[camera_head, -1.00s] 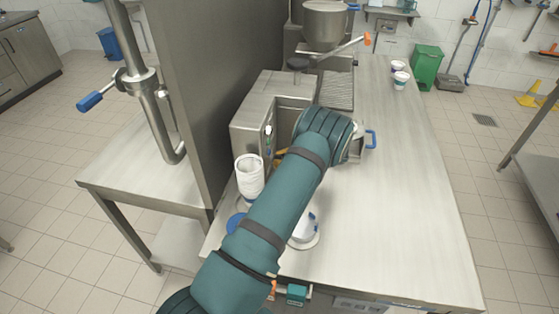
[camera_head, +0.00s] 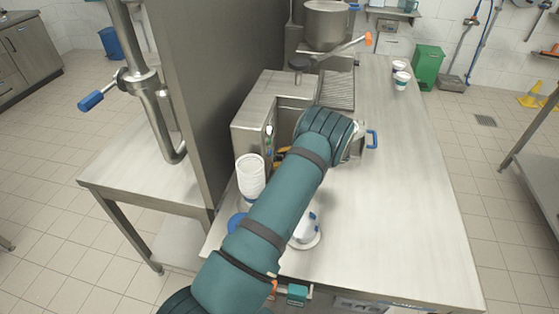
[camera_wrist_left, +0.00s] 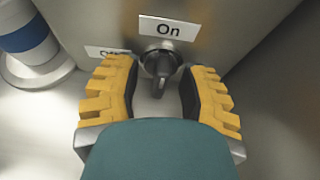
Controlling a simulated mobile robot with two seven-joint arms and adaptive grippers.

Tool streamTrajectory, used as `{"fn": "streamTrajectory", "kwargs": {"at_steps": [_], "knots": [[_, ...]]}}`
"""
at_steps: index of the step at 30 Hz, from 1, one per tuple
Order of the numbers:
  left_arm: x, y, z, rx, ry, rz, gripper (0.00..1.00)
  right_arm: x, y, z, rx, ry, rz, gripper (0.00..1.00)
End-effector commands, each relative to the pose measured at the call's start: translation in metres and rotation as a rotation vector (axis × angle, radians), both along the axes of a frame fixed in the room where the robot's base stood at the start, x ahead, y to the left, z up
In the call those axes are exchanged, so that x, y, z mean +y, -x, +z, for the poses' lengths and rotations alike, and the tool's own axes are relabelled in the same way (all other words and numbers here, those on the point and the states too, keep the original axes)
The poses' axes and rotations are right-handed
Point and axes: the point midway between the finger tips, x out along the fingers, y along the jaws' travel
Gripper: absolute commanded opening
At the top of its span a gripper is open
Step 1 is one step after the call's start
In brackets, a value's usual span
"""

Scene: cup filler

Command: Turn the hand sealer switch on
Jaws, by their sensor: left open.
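The switch is a dark metal knob (camera_wrist_left: 161,62) with a lever part that points down in the left wrist view. An "On" label (camera_wrist_left: 168,28) sits just above it, and a partly hidden "Off" label (camera_wrist_left: 106,52) is to its left. My left gripper (camera_wrist_left: 160,80) is open, with one yellow finger on each side of the knob. I see no clear contact between the fingers and the knob. In the head view my left arm hides the switch and most of the gripper; a bit of yellow finger (camera_head: 282,153) shows. My right gripper is not in view.
A stack of white cups (camera_head: 250,176) stands left of my arm, near the steel machine (camera_head: 262,100). A white round-based object (camera_head: 305,235) is close on the right. A blue handle (camera_head: 373,139) sticks out beyond my wrist.

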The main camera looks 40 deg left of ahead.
Motion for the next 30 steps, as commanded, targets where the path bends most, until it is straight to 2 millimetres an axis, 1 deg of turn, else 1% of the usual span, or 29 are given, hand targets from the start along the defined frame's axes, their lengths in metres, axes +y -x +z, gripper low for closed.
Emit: {"fn": "streamTrajectory", "kwargs": {"at_steps": [5, 12, 18, 24, 30], "knots": [[-0.018, -0.011, 0.008, -0.003, 0.001, -0.003, 0.41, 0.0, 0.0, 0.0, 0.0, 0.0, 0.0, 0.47], [-0.058, -0.033, 0.027, -0.003, -0.002, -0.003, 0.41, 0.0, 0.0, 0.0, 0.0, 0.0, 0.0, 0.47], [-0.083, -0.047, 0.039, -0.001, -0.002, -0.001, 0.41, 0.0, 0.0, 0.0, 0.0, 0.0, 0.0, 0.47], [-0.094, -0.052, 0.045, 0.001, -0.001, 0.001, 0.41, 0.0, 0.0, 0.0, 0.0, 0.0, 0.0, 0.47], [-0.095, -0.053, 0.045, 0.002, 0.0, 0.001, 0.41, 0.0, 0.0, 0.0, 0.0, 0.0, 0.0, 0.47]]}}
